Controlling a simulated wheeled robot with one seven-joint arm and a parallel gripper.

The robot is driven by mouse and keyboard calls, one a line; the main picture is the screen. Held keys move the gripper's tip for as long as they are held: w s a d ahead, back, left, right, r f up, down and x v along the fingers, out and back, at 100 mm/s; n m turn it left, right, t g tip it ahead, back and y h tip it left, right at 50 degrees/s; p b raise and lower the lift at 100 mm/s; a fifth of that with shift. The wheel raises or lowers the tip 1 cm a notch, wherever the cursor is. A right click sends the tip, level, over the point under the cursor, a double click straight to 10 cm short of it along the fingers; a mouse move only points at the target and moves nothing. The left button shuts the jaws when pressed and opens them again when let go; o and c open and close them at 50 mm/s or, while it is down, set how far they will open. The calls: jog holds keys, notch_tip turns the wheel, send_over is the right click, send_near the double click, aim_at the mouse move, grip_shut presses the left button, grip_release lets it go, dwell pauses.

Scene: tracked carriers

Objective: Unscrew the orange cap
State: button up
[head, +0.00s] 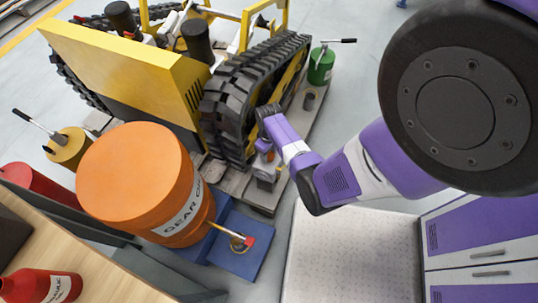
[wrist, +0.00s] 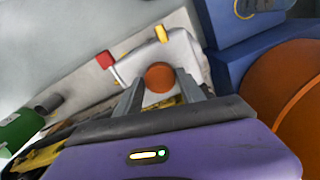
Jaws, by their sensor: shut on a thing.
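The orange cap (wrist: 160,77) is round and sits on a pale grey housing (wrist: 185,48) in the wrist view. My gripper (wrist: 160,88) has one grey finger on each side of the cap and is shut on it. In the head view my gripper (head: 262,160) points down at the side of the yellow tracked carrier (head: 120,62), beside its black track (head: 240,90). There the cap is mostly hidden by the gripper and too small to make out well.
A large orange gear oil drum (head: 135,175) stands on a blue base (head: 240,262) at lower left; it also shows in the wrist view (wrist: 290,95). A red lever (wrist: 105,60) is left of the housing. A green can (head: 321,68) stands behind. Purple cabinets (head: 480,240) are at right.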

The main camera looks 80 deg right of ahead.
jog(key=n, duration=0.4)
jog(key=n, duration=1)
jog(key=shift+p, duration=0.35)
jog(key=o, duration=1)
